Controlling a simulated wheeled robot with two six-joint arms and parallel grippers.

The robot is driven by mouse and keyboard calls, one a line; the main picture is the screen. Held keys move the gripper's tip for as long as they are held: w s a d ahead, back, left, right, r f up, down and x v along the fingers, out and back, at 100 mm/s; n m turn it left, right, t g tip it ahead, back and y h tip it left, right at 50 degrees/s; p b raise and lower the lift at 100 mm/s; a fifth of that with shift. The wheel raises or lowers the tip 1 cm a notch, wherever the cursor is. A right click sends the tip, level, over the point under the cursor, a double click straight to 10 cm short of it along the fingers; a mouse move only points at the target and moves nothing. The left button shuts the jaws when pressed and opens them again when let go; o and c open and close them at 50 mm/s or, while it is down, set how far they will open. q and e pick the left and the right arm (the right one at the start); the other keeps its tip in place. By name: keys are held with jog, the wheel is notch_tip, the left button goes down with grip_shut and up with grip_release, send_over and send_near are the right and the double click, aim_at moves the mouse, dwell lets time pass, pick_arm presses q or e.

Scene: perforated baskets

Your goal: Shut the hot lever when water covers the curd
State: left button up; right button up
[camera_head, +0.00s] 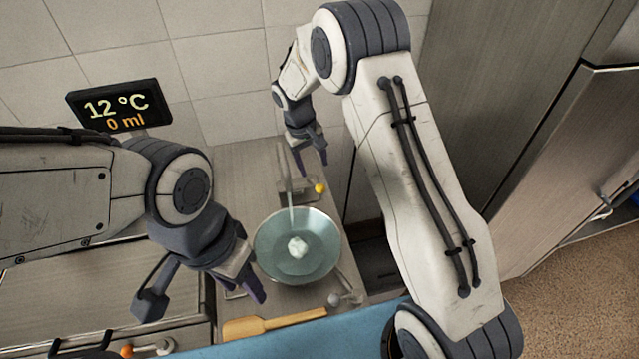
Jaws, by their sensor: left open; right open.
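A round metal bowl (268,240) sits on the counter, with a white lump of curd (297,247) at its middle. Any water level around the curd is hard to make out. A thin pale vertical streak (291,190), a spout or stream, comes down at the bowl's back edge. A yellow-knobbed lever (320,188) stands behind the bowl. An orange knob (127,350) shows at the lower left; I cannot tell which lever is hot. My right gripper (311,158) is open above and behind the yellow knob, apart from it. My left gripper (253,288) is open at the bowl's left front.
A display (118,105) on the left reads 12 °C and 0 ml. A wooden spatula (272,323) lies in front of the bowl. A small grey metal fitting (346,298) is at the bowl's right front. A tiled wall (210,60) closes the back; tall cabinets (500,90) stand right.

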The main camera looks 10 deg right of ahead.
aim_at(320, 185)
jog(key=f+p, duration=0.1)
jog(key=f, duration=0.1)
jog(key=d+f+p, duration=0.1)
jog(key=f, duration=0.2)
jog(key=f+p, duration=0.1)
jog(key=f, duration=0.2)
jog(key=shift+w+d+f, duration=0.1)
jog(key=shift+d, duration=0.25)
jog(key=shift+f, duration=0.55)
grip_shut()
